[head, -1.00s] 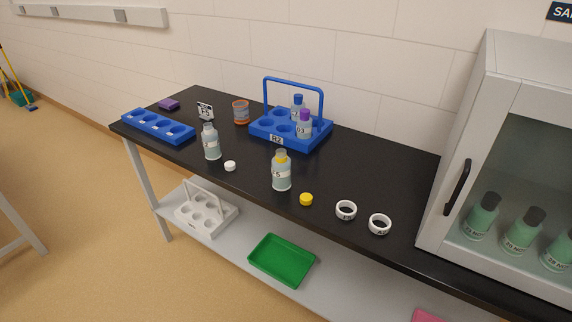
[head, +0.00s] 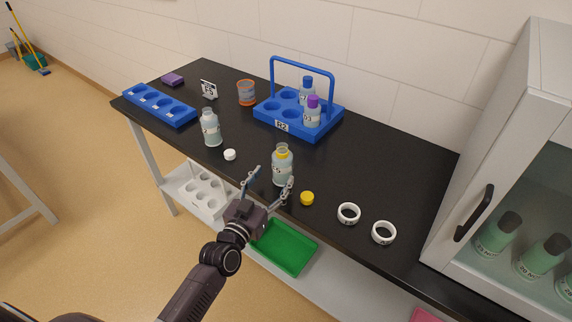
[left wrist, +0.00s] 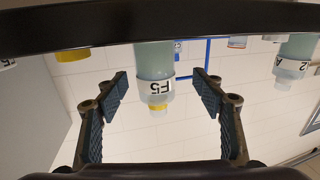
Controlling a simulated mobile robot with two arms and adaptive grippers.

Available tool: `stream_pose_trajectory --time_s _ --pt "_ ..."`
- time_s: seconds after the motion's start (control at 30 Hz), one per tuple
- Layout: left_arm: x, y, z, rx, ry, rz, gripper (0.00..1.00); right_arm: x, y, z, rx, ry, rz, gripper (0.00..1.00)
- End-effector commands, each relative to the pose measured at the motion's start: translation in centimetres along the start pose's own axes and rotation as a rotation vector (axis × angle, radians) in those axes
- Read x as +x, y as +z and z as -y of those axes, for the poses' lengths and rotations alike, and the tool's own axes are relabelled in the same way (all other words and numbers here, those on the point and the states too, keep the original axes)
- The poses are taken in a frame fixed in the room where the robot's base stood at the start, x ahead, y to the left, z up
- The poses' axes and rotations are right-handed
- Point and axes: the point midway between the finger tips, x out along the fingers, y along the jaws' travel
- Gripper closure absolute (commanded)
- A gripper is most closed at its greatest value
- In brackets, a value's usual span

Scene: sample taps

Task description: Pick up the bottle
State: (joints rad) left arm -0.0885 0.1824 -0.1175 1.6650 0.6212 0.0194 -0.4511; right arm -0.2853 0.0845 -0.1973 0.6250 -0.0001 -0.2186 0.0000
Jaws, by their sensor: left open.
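A clear bottle with pale liquid, a white label and a yellow neck ring (head: 282,168) stands upright near the front edge of the black bench. It has no cap on. My left gripper (head: 270,180) is open and reaches toward it from the front, with a finger to each side. In the left wrist view the picture is upside down, and the bottle (left wrist: 155,70) shows between the spread fingers (left wrist: 163,90), apart from both. A second uncapped bottle (head: 211,128) with a white neck stands further left. My right gripper is not in view.
A yellow cap (head: 307,198) and a white cap (head: 230,155) lie near the bottles. Two white rings (head: 349,213) lie to the right. A blue carrier (head: 322,128) holding two capped bottles stands behind. A grey cabinet (head: 475,145) closes the right side.

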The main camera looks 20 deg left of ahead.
Motion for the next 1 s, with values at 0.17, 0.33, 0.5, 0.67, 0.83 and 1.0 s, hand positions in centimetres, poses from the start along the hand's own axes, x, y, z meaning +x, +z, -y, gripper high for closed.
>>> stream_pose_trajectory --time_s 0.17,0.33,0.5,0.67,0.83,1.0 --pt "1.9 0.0 -0.2 -0.001 0.0 0.001 0.37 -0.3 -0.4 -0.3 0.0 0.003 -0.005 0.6" --pt "4.2 0.3 -0.7 0.0 0.0 0.001 0.37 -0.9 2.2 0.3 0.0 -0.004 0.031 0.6" --pt "6.1 0.4 -0.7 0.001 0.0 -0.001 0.37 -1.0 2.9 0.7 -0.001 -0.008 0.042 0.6" --pt "6.5 0.5 -0.7 0.0 0.0 0.001 0.37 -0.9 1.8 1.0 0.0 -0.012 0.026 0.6" --pt "6.4 0.5 -0.7 0.0 0.0 0.001 0.41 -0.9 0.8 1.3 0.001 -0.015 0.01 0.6" --pt "6.4 0.5 -0.7 0.001 0.0 0.001 0.59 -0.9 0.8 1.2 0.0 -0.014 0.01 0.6"
